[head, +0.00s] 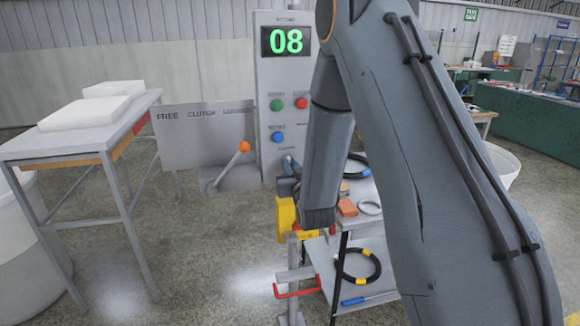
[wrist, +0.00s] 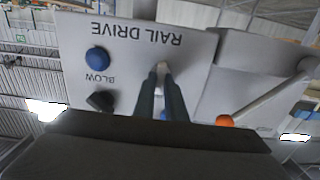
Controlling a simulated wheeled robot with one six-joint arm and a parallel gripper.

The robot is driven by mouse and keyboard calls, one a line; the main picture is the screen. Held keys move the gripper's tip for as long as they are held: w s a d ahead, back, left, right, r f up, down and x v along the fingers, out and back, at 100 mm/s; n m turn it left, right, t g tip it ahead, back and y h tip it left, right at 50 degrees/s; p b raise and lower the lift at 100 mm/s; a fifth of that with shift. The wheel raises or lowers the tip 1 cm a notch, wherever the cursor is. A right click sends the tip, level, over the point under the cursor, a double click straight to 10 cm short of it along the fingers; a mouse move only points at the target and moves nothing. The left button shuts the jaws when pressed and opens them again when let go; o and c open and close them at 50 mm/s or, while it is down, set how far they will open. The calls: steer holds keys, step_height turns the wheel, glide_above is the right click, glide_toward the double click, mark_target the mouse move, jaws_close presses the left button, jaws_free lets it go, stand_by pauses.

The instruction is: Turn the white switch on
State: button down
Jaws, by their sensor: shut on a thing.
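The white switch (wrist: 162,68) is a small pale toggle on the grey panel (wrist: 125,55), below the words RAIL DRIVE, which appear upside down in the wrist view. My gripper (wrist: 161,82) has its two dark fingers closed around the switch, one on each side. In the head view my gripper (head: 289,166) is at the lower part of the grey control column (head: 268,85); my arm hides much of that area, and I cannot make out the switch there. Which way the switch is tilted is hard to tell.
An orange-knobbed lever (head: 244,147) stands left. A cart with hoses (head: 358,265) is below my arm.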

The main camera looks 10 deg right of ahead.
steer(key=shift+m, duration=0.3)
steer(key=m+b, duration=0.3)
steer(key=shift+d+f+m, duration=0.1)
steer(key=shift+m, duration=0.2)
steer(key=shift+d+m+b, duration=0.1)
steer(key=shift+m+b, duration=1.1)
steer(key=shift+m, duration=1.1)
steer(key=c, duration=1.8)
jaws_free()
steer(key=shift+s, duration=0.1)
steer(key=s+b, duration=0.2)
steer(key=s, duration=0.5)
steer(key=shift+s, duration=0.3)
